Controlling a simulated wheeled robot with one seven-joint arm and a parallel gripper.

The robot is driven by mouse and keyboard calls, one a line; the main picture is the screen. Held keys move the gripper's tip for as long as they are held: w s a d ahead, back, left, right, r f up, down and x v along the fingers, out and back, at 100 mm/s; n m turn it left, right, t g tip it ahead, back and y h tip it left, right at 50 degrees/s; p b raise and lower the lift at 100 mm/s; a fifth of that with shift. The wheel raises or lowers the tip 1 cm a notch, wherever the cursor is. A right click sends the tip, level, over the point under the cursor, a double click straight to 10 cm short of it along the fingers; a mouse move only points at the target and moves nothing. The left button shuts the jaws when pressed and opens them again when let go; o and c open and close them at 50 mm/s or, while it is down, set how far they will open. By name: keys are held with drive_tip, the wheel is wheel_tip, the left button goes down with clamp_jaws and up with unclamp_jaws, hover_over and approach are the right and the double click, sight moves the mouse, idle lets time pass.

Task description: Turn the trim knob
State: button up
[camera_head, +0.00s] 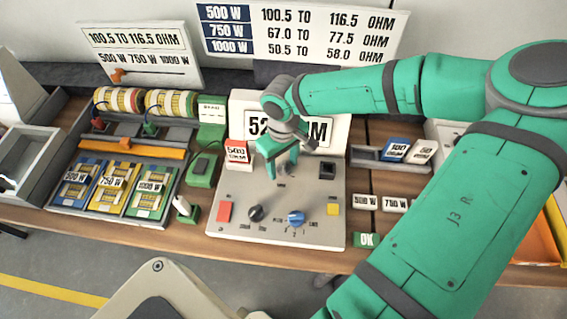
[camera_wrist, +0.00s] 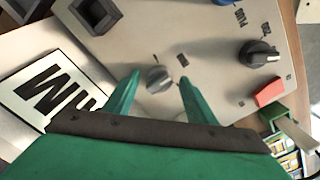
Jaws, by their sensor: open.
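A small grey knob (camera_wrist: 158,78), seemingly the trim knob, sits on the light grey test panel (camera_wrist: 205,45). The small label beside it is too blurred to read. My gripper (camera_wrist: 160,84) is open, with one green finger on each side of this knob. I cannot tell whether either finger touches it. In the head view, my gripper (camera_head: 282,168) points down over the upper middle of the panel (camera_head: 240,190), and its fingers partly hide the knob (camera_head: 287,170).
The panel also bears a black knob (camera_head: 256,213), a blue knob (camera_head: 295,217), a red button (camera_head: 224,211), a yellow button (camera_head: 333,209) and a black socket (camera_head: 327,170). A display (camera_head: 325,130) stands behind. A red 500 W card (camera_head: 237,152) stands close left of my gripper.

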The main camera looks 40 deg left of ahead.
drive_tip(key=shift+w, duration=0.1)
drive_tip(key=c, duration=1.1)
drive_tip(key=shift+o, duration=0.3)
drive_tip(key=shift+n, duration=2.2)
drive_tip(key=shift+d+n, duration=0.1)
drive_tip(key=shift+n, duration=1.5)
drive_tip(key=o, duration=1)
drive_tip(key=shift+o, duration=0.2)
